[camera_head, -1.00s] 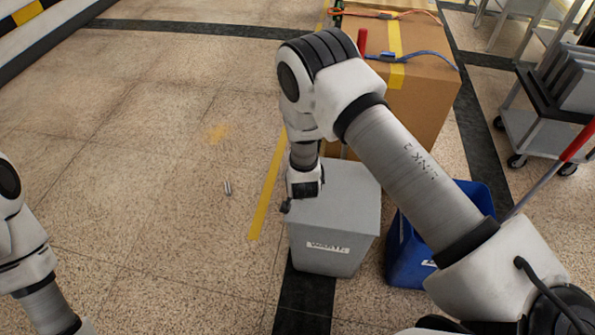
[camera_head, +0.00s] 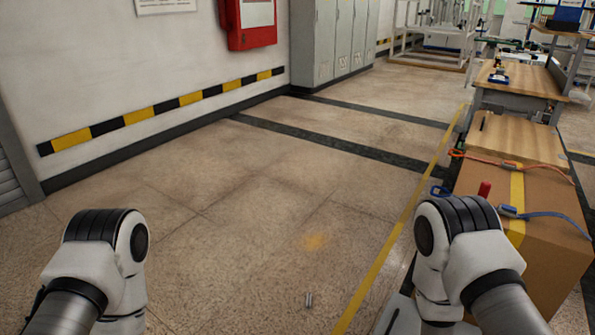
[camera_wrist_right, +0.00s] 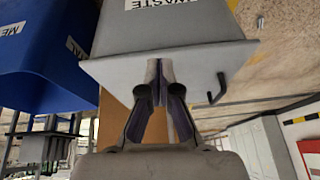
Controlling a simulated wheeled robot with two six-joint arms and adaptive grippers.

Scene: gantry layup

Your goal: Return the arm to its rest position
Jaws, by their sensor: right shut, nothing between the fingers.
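My right gripper (camera_wrist_right: 158,75) shows in the right wrist view, its two dark fingers together with nothing between them. It is close to the grey waste bin (camera_wrist_right: 205,55), which fills the upper middle there; whether they touch I cannot tell. A black L-shaped piece (camera_wrist_right: 217,88) shows against the bin beside the fingers; whether it rests on the bin I cannot tell. In the head view my right arm (camera_head: 465,245) is bent at lower right, its gripper out of sight. My left arm (camera_head: 100,260) is bent at lower left, its gripper hidden or out of frame.
A cardboard box (camera_head: 545,225) with cables on top stands right of my right arm, a workbench (camera_head: 525,80) behind it. A blue bin (camera_wrist_right: 45,60) stands beside the waste bin. A small metal piece (camera_head: 308,300) lies on the floor.

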